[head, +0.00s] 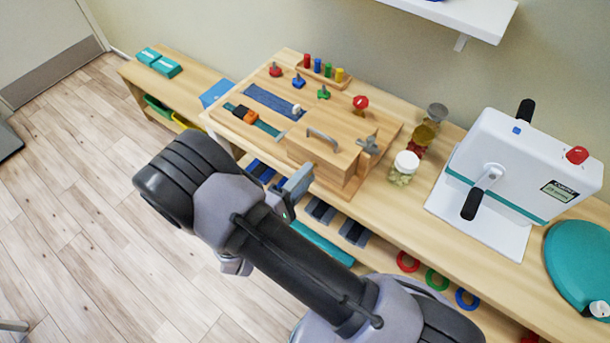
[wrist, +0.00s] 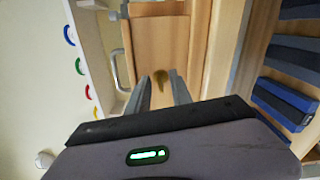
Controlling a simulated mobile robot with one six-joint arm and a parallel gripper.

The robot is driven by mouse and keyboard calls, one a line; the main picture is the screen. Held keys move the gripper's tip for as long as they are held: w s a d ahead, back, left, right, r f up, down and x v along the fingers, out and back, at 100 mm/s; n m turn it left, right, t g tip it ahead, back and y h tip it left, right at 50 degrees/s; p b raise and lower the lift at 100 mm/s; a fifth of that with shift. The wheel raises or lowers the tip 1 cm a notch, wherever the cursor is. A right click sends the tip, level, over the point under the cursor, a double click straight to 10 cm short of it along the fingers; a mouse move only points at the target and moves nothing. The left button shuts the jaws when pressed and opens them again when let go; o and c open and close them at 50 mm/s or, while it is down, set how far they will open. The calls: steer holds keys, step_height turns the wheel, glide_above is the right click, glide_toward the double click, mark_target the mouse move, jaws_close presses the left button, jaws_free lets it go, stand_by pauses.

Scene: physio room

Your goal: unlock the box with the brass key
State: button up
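The wooden box (head: 313,150) with a metal handle on its lid stands on the activity board (head: 375,107). In the wrist view the box front (wrist: 160,45) faces me, with the lid handle (wrist: 120,72) to the left. A small brass-coloured piece (wrist: 161,78) shows against the front; I cannot tell whether it is the key or a keyhole plate, or how deep it sits. My gripper (wrist: 161,90) points at the front with its fingers apart and a gap on each side of the brass piece. In the head view my gripper (head: 299,181) is close to the box's front left.
A grey winged knob (head: 369,145) is at the box's right. A lidded jar (head: 403,168) and a white crank machine (head: 520,165) stand further right. Coloured pegs (head: 318,66) are at the board's back. The floor (head: 70,200) at left is clear.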

steer(key=p+v, duration=0.3)
steer(key=v, duration=1.4)
steer(key=shift+s+a, duration=0.15)
